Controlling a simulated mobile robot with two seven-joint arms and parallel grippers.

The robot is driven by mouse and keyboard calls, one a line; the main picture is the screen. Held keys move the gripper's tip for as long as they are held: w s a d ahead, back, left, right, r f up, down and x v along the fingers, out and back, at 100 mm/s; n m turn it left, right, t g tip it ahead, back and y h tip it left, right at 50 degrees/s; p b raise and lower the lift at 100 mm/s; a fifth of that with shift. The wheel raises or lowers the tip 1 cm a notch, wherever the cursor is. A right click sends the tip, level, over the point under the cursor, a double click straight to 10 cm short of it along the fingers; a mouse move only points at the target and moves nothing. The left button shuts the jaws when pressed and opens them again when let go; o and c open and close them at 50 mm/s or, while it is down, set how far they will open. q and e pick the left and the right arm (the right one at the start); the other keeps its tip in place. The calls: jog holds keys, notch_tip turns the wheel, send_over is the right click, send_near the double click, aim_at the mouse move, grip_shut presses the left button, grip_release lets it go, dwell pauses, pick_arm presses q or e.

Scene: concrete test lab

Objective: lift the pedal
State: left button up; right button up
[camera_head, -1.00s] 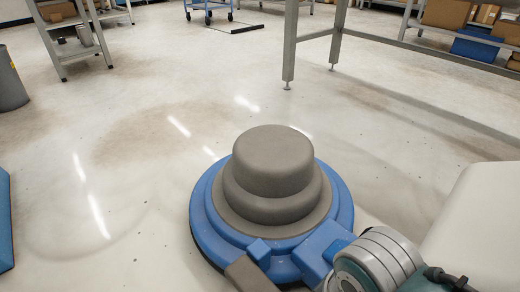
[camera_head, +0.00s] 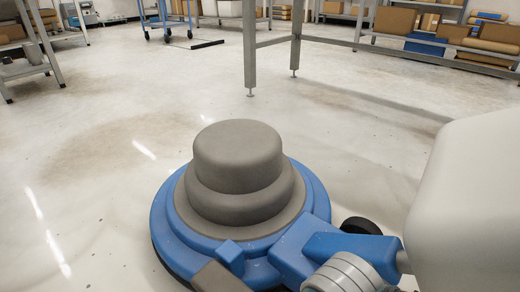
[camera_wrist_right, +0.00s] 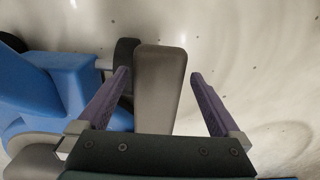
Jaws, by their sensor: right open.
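The pedal is a grey tapered bar in the right wrist view (camera_wrist_right: 157,85), on the blue floor machine. In the head view, a grey bar (camera_head: 217,278) at the machine's front lower edge looks like the same pedal, cut off by the picture's bottom. The machine (camera_head: 172,225) has a round blue base and a stepped grey dome on top. My right gripper (camera_wrist_right: 159,73) is open, its purple fingers on either side of the pedal with visible gaps. The pedal's lower end is hidden behind the gripper body. My left gripper is not in view.
A small black wheel (camera_head: 361,226) shows at the machine's right side. Behind stand a grey metal table (camera_head: 249,50), a blue cart (camera_head: 165,20) and shelves with boxes (camera_head: 395,20). Open concrete floor (camera_head: 110,150) lies to the left and behind the machine.

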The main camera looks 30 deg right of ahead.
jog(key=shift+w+r, duration=0.1)
jog(key=shift+w, duration=0.1)
jog(key=shift+c, duration=1.1)
grip_shut()
